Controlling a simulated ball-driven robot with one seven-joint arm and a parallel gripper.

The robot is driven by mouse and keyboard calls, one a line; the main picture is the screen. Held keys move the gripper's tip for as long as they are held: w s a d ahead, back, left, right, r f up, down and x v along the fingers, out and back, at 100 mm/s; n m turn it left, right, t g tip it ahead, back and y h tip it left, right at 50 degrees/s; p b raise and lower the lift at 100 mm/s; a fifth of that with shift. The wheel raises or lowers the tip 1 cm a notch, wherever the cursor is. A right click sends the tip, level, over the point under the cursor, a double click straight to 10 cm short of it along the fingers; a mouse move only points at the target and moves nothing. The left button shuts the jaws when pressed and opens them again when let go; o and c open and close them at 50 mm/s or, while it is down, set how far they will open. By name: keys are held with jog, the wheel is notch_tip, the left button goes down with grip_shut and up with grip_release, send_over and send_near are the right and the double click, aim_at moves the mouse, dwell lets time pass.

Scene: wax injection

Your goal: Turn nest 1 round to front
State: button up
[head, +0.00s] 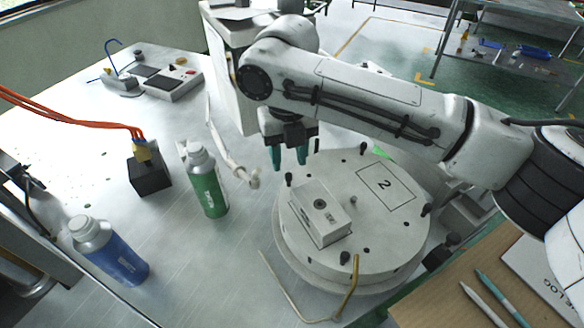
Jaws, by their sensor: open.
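A round white turntable (385,240) stands at the table's right side. A rectangle marked "2" (383,187) is on its far right part. A pale rectangular block (320,212) with a dark round hole in its top sits on the near left part. No "1" label is readable; the block may cover it. Several black pegs, such as one at the near rim (345,257), stand around the edge. My gripper (289,160) has teal fingertips, apart and empty, pointing down by the turntable's far left rim. I cannot tell whether it touches a peg.
A green bottle (207,185) and a blue bottle (110,252) stand left of the turntable. A bent brass rod (351,275) is at its front. A black block (149,175) with orange cables stands farther left. A brown board (450,298) with pens lies at front right.

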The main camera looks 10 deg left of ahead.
aim_at(289, 175)
jog(key=shift+f+p, duration=0.3)
jog(key=shift+f, duration=2.45)
grip_shut()
